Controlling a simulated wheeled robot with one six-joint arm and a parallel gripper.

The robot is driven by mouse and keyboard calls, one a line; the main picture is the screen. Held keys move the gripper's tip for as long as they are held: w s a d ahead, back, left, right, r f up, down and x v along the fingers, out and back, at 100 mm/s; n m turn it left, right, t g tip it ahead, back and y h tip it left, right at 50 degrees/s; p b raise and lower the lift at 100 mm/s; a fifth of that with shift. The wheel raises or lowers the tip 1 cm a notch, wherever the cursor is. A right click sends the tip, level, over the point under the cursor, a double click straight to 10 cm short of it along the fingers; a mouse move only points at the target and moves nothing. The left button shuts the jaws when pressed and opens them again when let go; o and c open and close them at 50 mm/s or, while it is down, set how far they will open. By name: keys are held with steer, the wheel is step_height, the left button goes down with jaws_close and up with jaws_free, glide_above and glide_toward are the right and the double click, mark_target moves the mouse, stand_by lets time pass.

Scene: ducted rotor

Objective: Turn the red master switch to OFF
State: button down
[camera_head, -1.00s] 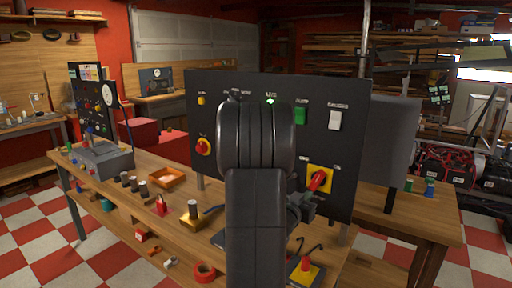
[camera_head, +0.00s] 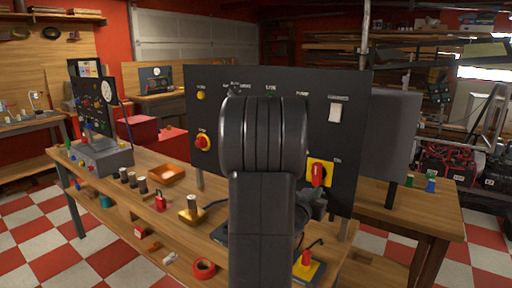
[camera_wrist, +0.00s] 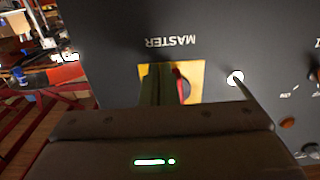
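The red master switch handle (camera_head: 318,175) sits on a yellow plate (camera_head: 313,170) at the lower right of the black panel and stands nearly upright in the head view. In the wrist view, which is upside down, the red handle (camera_wrist: 180,85) shows on the yellow plate (camera_wrist: 197,76) under the MASTER label. My gripper (camera_wrist: 198,75) is open at the switch, one finger on each side of the handle. The handle is close beside the left finger; I cannot tell whether they touch. In the head view my arm partly hides the gripper (camera_head: 313,203).
A red-and-yellow button box (camera_head: 307,266) and red tape roll (camera_head: 204,268) are below. Several small items lie on the bench.

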steer(key=shift+s+d+r, duration=0.15)
steer(key=shift+s+d, duration=0.05)
steer(key=shift+d, duration=0.05)
stand_by(0.4)
steer(key=shift+s+d+f+b, duration=0.2)
steer(key=shift+f+b, duration=0.2)
steer(key=shift+b, duration=0.2)
steer(key=v, duration=0.6)
steer(key=shift+w, duration=0.1)
steer(key=shift+a+r, duration=0.1)
